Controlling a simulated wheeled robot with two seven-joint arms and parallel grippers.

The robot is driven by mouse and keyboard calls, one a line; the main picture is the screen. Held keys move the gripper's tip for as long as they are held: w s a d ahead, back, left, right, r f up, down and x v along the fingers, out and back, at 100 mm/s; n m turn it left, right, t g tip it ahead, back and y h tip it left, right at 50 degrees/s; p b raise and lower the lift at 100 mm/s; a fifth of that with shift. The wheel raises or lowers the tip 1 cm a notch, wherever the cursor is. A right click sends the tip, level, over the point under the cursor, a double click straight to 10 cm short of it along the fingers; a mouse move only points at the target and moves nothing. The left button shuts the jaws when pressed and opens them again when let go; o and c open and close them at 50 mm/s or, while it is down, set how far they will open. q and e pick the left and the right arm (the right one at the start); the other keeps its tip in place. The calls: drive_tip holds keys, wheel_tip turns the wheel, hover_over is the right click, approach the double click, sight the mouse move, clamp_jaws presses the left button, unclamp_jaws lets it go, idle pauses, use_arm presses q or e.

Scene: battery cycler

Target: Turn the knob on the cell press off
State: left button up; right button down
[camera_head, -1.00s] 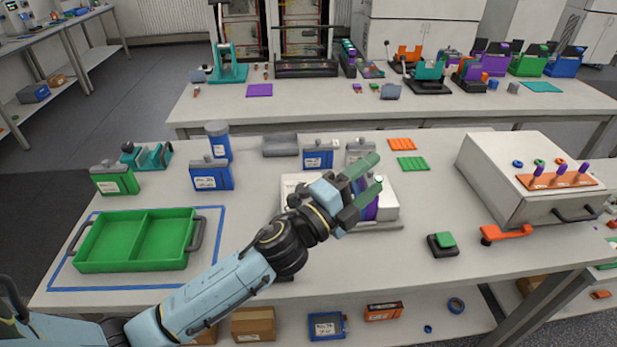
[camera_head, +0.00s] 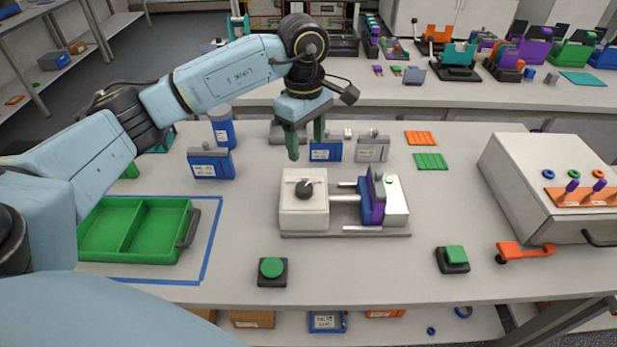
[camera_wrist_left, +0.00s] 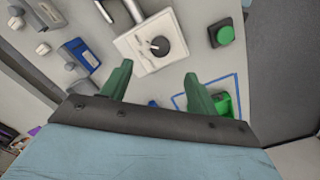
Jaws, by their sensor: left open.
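The cell press (camera_head: 345,208) is a white block unit with rods and a purple-and-blue plate, standing on the middle of the table. Its dark round knob (camera_head: 304,189) with a pointer sits on top of the left white block. The knob also shows in the left wrist view (camera_wrist_left: 160,46), beyond the fingertips. My left gripper (camera_head: 306,146) points down with two green fingers, above and behind the knob block, apart from it. It is open and empty, as the left wrist view (camera_wrist_left: 154,83) also shows. My right gripper is not in view.
A green button (camera_head: 271,268) on a dark base stands in front of the press, another (camera_head: 453,258) to its right. A green tray (camera_head: 135,232) lies left. Blue cells (camera_head: 210,163) stand behind. A large white box (camera_head: 545,185) stands at right.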

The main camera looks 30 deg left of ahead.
sight(304, 186)
use_arm(q)
drive_tip(key=f, duration=0.4)
drive_tip(key=f+p, duration=0.1)
drive_tip(key=f, duration=0.8)
drive_tip(key=shift+a, duration=0.3)
